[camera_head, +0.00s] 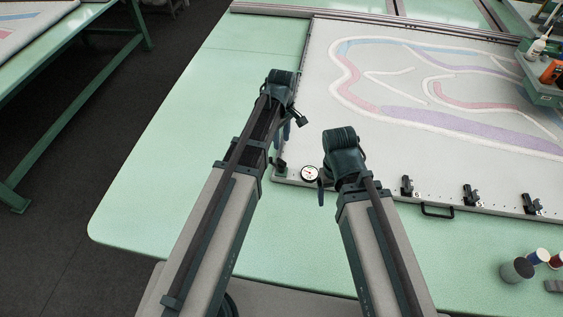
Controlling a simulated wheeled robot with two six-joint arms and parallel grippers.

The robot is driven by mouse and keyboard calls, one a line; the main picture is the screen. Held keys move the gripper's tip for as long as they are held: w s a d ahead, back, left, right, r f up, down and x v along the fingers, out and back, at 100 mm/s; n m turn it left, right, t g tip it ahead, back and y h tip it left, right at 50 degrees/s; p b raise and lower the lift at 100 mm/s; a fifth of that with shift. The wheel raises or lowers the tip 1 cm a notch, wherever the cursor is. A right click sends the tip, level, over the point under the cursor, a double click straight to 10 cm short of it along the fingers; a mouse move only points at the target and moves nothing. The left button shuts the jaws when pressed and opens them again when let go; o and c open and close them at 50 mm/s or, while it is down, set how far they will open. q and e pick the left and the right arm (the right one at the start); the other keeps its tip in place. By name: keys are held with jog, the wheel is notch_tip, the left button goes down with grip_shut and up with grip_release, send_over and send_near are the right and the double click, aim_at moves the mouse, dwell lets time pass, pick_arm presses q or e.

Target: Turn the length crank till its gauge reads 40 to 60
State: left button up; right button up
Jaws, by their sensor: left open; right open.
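A round white-faced gauge (309,173) sits at the near left corner of the tufting frame (290,181). Its dial is too small to read. I cannot make out the length crank for certain; my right wrist covers the area just right of the gauge. My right gripper (321,192) is open, pointing down beside the gauge, with one blue finger showing. My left gripper (282,133) is open over the frame's left edge, farther back than the gauge, its blue fingers partly hidden by my arm. A small dark knobbed part (298,118) shows beside it.
Several dark numbered clamps (472,195) and a black handle (437,211) line the frame's near edge. Thread spools (539,257) and a grey cylinder (517,270) stand at right. A tray with bottles (545,92) is at far right. The green table (150,190) is clear at left.

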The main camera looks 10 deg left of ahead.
aim_at(281, 160)
pick_arm(q)
notch_tip(281, 160, down, 11)
jog(key=b, duration=1)
jog(key=shift+c, duration=0.2)
grip_shut()
